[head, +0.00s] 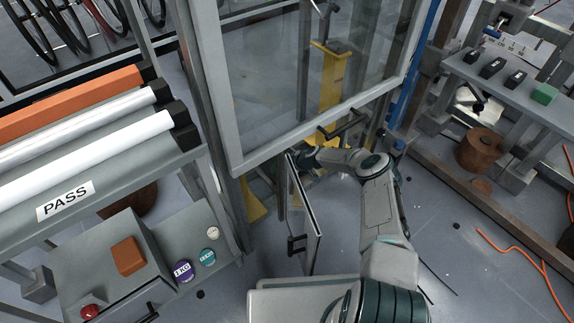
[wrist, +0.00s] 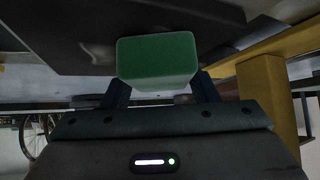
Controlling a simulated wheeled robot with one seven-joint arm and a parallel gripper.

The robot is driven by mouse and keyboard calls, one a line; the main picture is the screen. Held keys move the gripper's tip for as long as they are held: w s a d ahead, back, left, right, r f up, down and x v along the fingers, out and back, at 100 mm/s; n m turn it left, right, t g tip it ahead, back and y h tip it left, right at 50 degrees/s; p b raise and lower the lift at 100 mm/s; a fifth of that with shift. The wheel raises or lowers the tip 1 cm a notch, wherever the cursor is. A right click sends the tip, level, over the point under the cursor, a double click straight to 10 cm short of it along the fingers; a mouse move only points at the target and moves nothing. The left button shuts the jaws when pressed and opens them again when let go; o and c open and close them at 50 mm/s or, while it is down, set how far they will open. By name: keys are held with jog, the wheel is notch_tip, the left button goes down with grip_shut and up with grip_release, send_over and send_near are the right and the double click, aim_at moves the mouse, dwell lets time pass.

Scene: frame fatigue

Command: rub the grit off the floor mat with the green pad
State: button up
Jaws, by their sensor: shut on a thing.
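My gripper (wrist: 160,84) is shut on the green pad (wrist: 157,58), with one dark finger on each side of it in the wrist view. In the head view my arm reaches through the low opening of the glazed frame, and its end is largely hidden behind the small open door and the frame's lower rail. I cannot make out the floor mat or any grit on it in either view. A dark flat surface lies beyond the pad in the wrist view; I cannot tell whether it is the mat or whether the pad touches it.
The small door (head: 303,215) stands open just left of my arm. The glazed panel (head: 310,75) hangs above the arm. A yellow post (head: 331,80) stands inside, and a yellow part (wrist: 262,85) is close right of my gripper. Another green block (head: 545,94) lies on the right bench.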

jog(key=shift+s+a+f, duration=0.1)
jog(key=shift+s+a, duration=0.6)
jog(key=shift+a, duration=0.25)
jog(key=shift+w+a+f+b, duration=0.1)
jog(key=shift+w+b, duration=0.05)
jog(key=shift+b, duration=0.55)
